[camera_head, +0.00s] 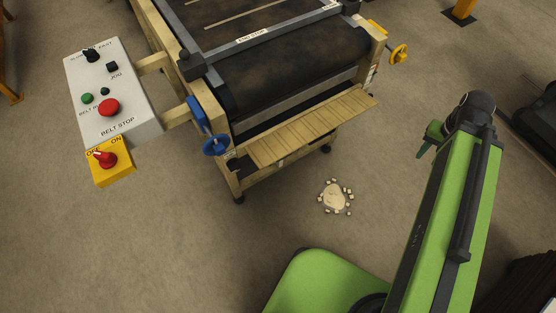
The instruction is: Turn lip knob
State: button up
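A blue handwheel (216,145) sits on the front left corner post of the belt machine, below a blue block. A yellow handwheel (399,54) sticks out from the right post. No label reads "lip", so I cannot tell which of these is the lip knob. A slatted wooden lip (313,124) slopes down from the front end of the dark belt. My green arm rises on the right, apart from the machine. A small green and dark part shows beside its upper end, but I can make out no gripper fingers.
A white control panel (140,122) with a red belt stop button (108,107) stands left of the machine, with a yellow box and red rotary switch (104,159) below. A pale heap (334,196) ringed by small pieces lies on the floor. The floor at front left is clear.

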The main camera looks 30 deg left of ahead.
aim_at(233, 164)
jog(key=z, duration=0.7)
jog(key=k, duration=2.2)
jog(key=u, duration=2.25)
jog(key=i, duration=1)
jog(key=u, duration=0.05)
